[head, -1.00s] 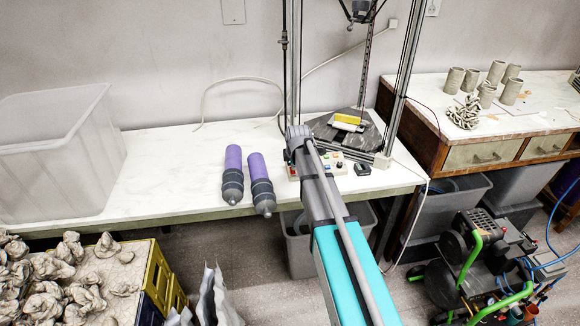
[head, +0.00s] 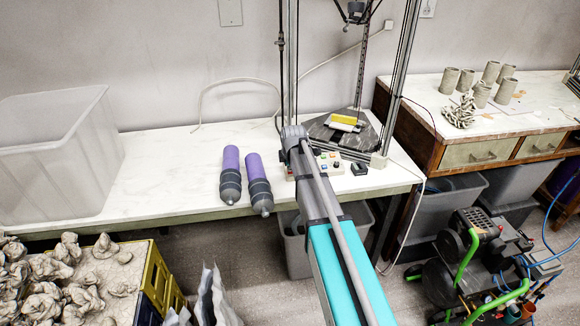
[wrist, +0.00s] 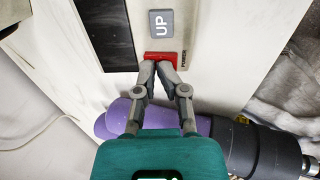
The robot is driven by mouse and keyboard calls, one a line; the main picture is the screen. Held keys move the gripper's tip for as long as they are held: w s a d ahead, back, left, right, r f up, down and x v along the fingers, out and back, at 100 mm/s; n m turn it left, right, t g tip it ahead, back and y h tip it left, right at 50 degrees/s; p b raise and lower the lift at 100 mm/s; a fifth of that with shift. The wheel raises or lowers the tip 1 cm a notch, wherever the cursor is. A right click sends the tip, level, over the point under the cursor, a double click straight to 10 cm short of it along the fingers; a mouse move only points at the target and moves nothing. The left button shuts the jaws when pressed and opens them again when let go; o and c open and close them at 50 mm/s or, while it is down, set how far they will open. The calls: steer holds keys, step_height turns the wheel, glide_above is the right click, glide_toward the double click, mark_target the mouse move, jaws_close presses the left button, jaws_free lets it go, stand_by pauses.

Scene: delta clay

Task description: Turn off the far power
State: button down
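A red switch (wrist: 160,57) marked POWER shows in the wrist view, set in a pale panel below a grey UP button (wrist: 161,23). My gripper (wrist: 163,68) has its two fingertips together, right at the lower edge of the red switch; I cannot tell whether they touch it. Nothing is held between the fingers. In the head view a control box (head: 329,164) with several coloured buttons sits on the white table at the foot of the metal frame. My arm covers its left part, and the fingertips are hidden there.
Two purple and dark-grey cylinders (head: 231,163) (head: 259,174) lie left of the box; purple shows under my gripper in the wrist view. A small black object (head: 359,169) is to the box's right. A clear bin (head: 65,150) stands at the table's left.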

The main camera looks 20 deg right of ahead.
steer(key=shift+s+f, duration=0.2)
steer(key=shift+s, duration=0.3)
steer(key=shift+r, duration=0.15)
steer(key=shift+r+p, duration=0.4)
steer(key=shift+p, duration=0.3)
step_height(320, 180, up, 3)
steer(key=p, duration=0.3)
steer(key=shift+s+a, duration=0.1)
steer(key=shift+s, duration=0.05)
steer(key=w+p+v, duration=0.1)
steer(key=p+v, duration=0.8)
steer(key=v, duration=0.1)
steer(key=shift+w+r+p, duration=0.2)
steer(key=shift+w+p, duration=0.05)
steer(key=shift+p, duration=0.15)
steer(key=shift+s, duration=0.1)
steer(key=s+a+m+g, duration=0.2)
steer(key=s+m, duration=0.6)
steer(key=s, duration=0.4)
steer(key=s+a+m+g+p, duration=0.1)
steer(key=s+a+m+g, duration=0.1)
steer(key=s+m, duration=0.7)
steer(key=shift+s+a, duration=0.9)
steer(key=shift+s, duration=1.35)
